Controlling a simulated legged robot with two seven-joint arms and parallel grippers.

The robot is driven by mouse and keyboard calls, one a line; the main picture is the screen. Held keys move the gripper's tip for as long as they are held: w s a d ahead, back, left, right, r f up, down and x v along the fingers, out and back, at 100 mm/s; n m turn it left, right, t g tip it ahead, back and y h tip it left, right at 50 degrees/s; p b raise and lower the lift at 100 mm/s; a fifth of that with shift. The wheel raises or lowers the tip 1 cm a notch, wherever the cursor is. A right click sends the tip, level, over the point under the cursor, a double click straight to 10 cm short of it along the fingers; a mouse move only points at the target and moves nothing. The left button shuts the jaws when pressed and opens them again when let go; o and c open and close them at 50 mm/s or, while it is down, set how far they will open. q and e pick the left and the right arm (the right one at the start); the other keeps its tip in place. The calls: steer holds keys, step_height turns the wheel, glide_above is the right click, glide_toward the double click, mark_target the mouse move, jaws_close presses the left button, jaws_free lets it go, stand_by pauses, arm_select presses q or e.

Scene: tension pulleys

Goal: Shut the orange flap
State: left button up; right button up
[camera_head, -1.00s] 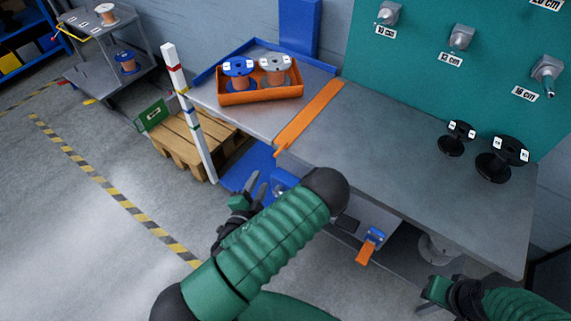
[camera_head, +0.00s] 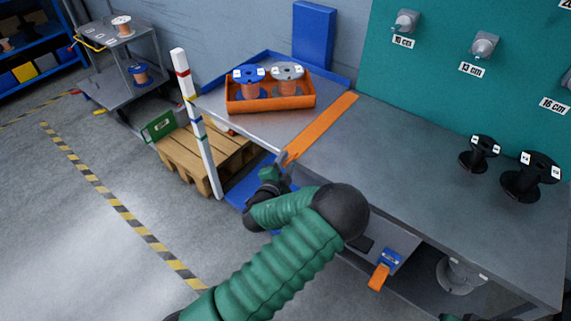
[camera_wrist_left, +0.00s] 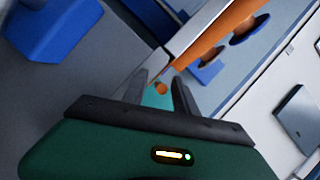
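A long orange strip (camera_head: 320,128), which looks like the flap, lies across the grey bench beside the spool box. Its near end reaches the bench's front edge. My left gripper (camera_head: 279,160) is at that near end. In the left wrist view its two fingers (camera_wrist_left: 160,92) are apart, with a small orange end piece (camera_wrist_left: 161,88) showing between them; I cannot tell whether they touch it. A smaller orange tab (camera_head: 378,277) hangs from a blue bracket under the bench front. Only a dark sliver, probably of my right gripper, shows at the bottom edge.
An orange box (camera_head: 270,104) with a blue spool and a grey spool stands left of the strip. A white post (camera_head: 197,125) and a wooden pallet (camera_head: 212,152) are to the left. Two black spools (camera_head: 528,178) stand on the right; the bench middle is clear.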

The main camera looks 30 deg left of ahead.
arm_select(q)
steer(key=shift+d, duration=0.2)
steer(key=shift+r, duration=0.1)
steer(key=shift+c, duration=2.1)
steer(key=shift+s+a, duration=0.1)
steer(key=shift+a, duration=0.15)
jaws_close()
arm_select(e)
steer(key=shift+d, duration=0.1)
steer(key=shift+r, duration=0.1)
arm_select(q)
steer(key=shift+p, duration=0.3)
arm_select(e)
steer(key=shift+r, duration=0.2)
arm_select(q)
steer(key=shift+n, duration=0.3)
arm_select(e)
steer(key=shift+r, duration=0.25)
